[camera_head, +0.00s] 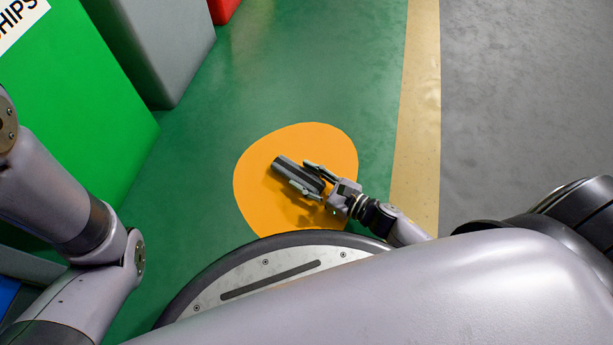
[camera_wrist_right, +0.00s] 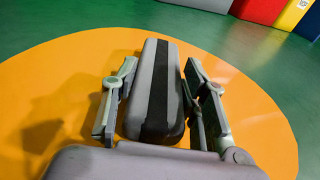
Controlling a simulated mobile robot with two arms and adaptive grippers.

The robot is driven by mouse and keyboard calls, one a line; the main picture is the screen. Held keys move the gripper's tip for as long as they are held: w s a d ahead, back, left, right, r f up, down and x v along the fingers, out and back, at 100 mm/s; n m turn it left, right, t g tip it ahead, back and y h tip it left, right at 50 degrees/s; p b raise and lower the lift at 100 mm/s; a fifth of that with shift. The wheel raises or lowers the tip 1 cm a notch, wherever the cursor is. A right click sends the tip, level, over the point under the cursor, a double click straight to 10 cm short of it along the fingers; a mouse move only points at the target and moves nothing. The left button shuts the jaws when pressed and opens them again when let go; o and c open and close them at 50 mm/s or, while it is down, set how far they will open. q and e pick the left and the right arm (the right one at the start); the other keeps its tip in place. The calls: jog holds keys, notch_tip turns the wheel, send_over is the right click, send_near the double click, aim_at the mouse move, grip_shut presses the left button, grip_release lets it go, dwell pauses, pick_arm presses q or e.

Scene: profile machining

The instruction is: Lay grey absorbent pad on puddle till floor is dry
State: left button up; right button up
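An orange puddle (camera_head: 253,185) lies on the green floor in front of my base, and it fills much of the right wrist view (camera_wrist_right: 50,75). The grey pad (camera_head: 287,169) is a thick block with a black stripe, seen end-on in the right wrist view (camera_wrist_right: 133,95). My right gripper (camera_head: 299,174) has its fingers on both sides of the pad, closed on it. The pad is over the puddle, and shadows on the orange suggest it is held above the floor; the exact gap is unclear. My left gripper is out of view; only its arm shows at left.
A green bin (camera_head: 75,120) and a grey box (camera_head: 155,45) stand at the left, with a red object (camera_head: 223,9) behind. A yellow strip (camera_head: 416,110) divides green floor from grey floor (camera_head: 525,100). Floor beyond the puddle is clear.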

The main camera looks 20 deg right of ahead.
jog(key=o, duration=0.5)
jog(key=shift+f, duration=0.25)
jog(key=shift+c, duration=0.2)
jog(key=shift+r, duration=0.2)
jog(key=shift+s+d+r+p, duration=0.35)
jog(key=shift+s+r+p, duration=0.25)
jog(key=shift+p, duration=0.5)
jog(key=p+v, duration=0.4)
jog(key=v, duration=0.5)
jog(key=shift+s+d+r, duration=0.15)
jog(key=shift+s+d, duration=0.05)
jog(key=shift+s, duration=0.1)
jog(key=shift+s+d, duration=0.25)
jog(key=shift+s, duration=0.1)
